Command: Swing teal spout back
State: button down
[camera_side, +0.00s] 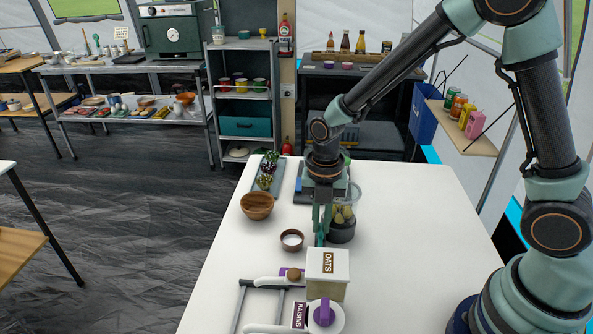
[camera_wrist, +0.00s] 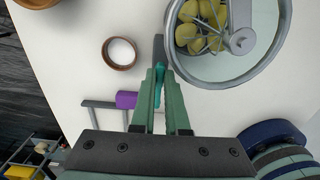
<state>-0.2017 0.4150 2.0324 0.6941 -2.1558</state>
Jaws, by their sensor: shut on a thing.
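My gripper (camera_side: 321,226) points down over the white table, just behind the white box labelled OATS (camera_side: 328,262). In the wrist view its green fingers (camera_wrist: 161,76) are closed on a narrow teal piece, the teal spout (camera_wrist: 160,88). A bit of the teal spout (camera_side: 319,240) shows below the fingers in the side view. Most of the spout is hidden between the fingers, and the box hides its lower part. I cannot tell its angle or where it joins the box.
A jar of yellow pieces (camera_wrist: 207,22) stands close to the right of my fingers in the wrist view. A small brown bowl with white contents (camera_side: 292,240) is to the left. A RAISINS dispenser with a purple knob (camera_side: 324,313) stands in front. A wooden bowl (camera_side: 257,205) is farther back.

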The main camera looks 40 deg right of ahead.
aim_at(321, 227)
jog(key=c, duration=1.2)
grip_release()
jog(key=shift+r, duration=0.1)
notch_tip(321, 227, up, 12)
